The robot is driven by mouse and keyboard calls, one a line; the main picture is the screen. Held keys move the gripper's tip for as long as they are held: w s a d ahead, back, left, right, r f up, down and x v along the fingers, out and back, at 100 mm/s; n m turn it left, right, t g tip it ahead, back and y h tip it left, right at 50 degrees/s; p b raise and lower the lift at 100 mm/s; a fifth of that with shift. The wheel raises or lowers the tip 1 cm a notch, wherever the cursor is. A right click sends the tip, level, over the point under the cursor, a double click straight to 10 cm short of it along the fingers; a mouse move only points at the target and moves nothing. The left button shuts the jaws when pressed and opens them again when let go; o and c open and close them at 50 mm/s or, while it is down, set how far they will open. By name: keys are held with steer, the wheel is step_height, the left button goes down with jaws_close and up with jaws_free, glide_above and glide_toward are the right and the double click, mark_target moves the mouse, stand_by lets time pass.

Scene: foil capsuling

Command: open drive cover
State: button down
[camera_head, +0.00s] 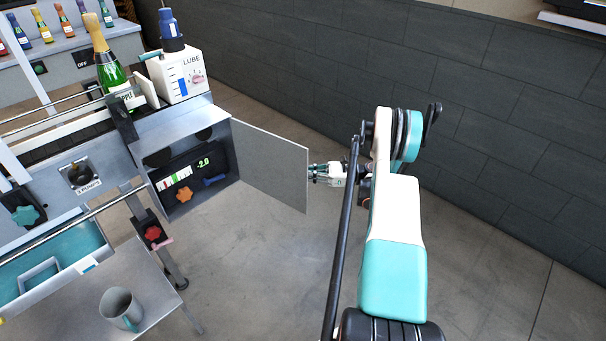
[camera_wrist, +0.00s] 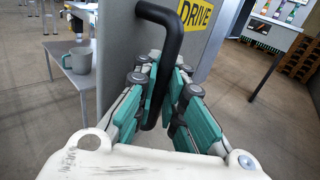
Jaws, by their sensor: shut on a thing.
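The drive cover (camera_head: 270,165) is a grey hinged panel standing swung open, out to the right of its housing. Inside the housing a dark panel (camera_head: 190,178) shows a "-2.0" display, an orange star knob (camera_head: 184,194) and a blue handle (camera_head: 214,181). My gripper (camera_head: 318,173) is at the cover's free edge, on its outer side. In the wrist view, the cover (camera_wrist: 125,45) carries a yellow "DRIVE" label (camera_wrist: 195,12) and a black bar handle (camera_wrist: 172,60). My gripper (camera_wrist: 160,105) has its teal fingers around the handle's lower part, shut on it.
A white LUBE container (camera_head: 185,75) and a green bottle (camera_head: 112,75) stand on top of the machine. A grey mug (camera_head: 121,308) is on a low side table (camera_head: 165,290). The floor below the cover is clear, and a dark wall (camera_head: 440,75) runs behind.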

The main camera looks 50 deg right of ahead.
steer(key=shift+s+d, duration=0.1)
steer(key=shift+s, duration=0.05)
steer(key=c, duration=1.9)
jaws_free()
steer(key=shift+s+d, duration=0.1)
steer(key=shift+c, duration=0.2)
steer(key=v, duration=1.1)
steer(key=shift+s+d, duration=0.25)
steer(key=shift+s, duration=0.05)
steer(key=shift+r, duration=0.1)
